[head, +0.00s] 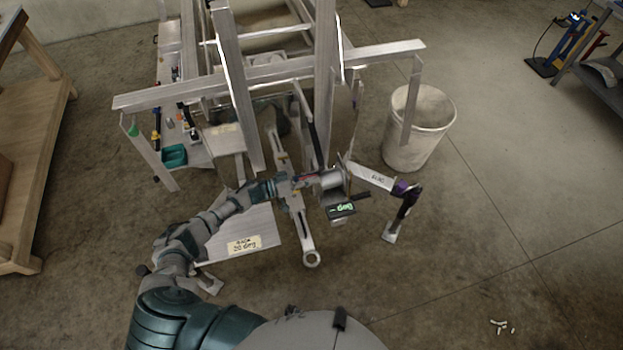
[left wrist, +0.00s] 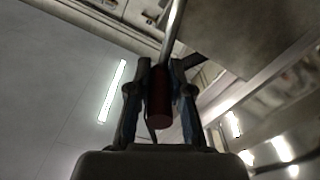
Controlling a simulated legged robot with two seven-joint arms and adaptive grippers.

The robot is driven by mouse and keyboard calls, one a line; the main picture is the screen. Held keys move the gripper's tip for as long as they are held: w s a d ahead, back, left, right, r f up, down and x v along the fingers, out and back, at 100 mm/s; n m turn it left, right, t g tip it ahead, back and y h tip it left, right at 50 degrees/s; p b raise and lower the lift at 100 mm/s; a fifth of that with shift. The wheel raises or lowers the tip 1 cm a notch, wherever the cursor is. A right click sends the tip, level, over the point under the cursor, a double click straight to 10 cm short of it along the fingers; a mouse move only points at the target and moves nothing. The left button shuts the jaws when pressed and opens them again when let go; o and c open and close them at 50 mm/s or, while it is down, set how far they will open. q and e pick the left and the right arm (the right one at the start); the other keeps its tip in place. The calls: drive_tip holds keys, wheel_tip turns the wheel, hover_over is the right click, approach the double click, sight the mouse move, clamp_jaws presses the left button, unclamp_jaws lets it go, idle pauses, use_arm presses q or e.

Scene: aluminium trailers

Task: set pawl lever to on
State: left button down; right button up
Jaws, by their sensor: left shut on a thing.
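My left gripper (head: 306,180) reaches in from the left to the winch on the trailer's tongue. In the left wrist view, its two fingers (left wrist: 160,92) are shut on a dark red cylindrical grip (left wrist: 160,106) at the end of a thin metal rod (left wrist: 173,35). I cannot tell for certain whether this grip is the pawl lever's. In the head view my gripper covers most of it. A black label with green lettering (head: 342,210) sits just right of and below the gripper. The lever's setting cannot be read. My right gripper is not in view.
The aluminium frame (head: 270,75) rises behind the gripper. A wooden bench (head: 30,150) is at left. The floor at right is mostly clear.

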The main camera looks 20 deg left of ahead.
use_arm(q)
drive_tip(key=shift+w+a, duration=0.1)
drive_tip(key=c, duration=1.3)
unclamp_jaws()
drive_tip(key=shift+o, duration=1.2)
drive_tip(key=shift+w+f, duration=0.1)
drive_tip(key=v, duration=1.2)
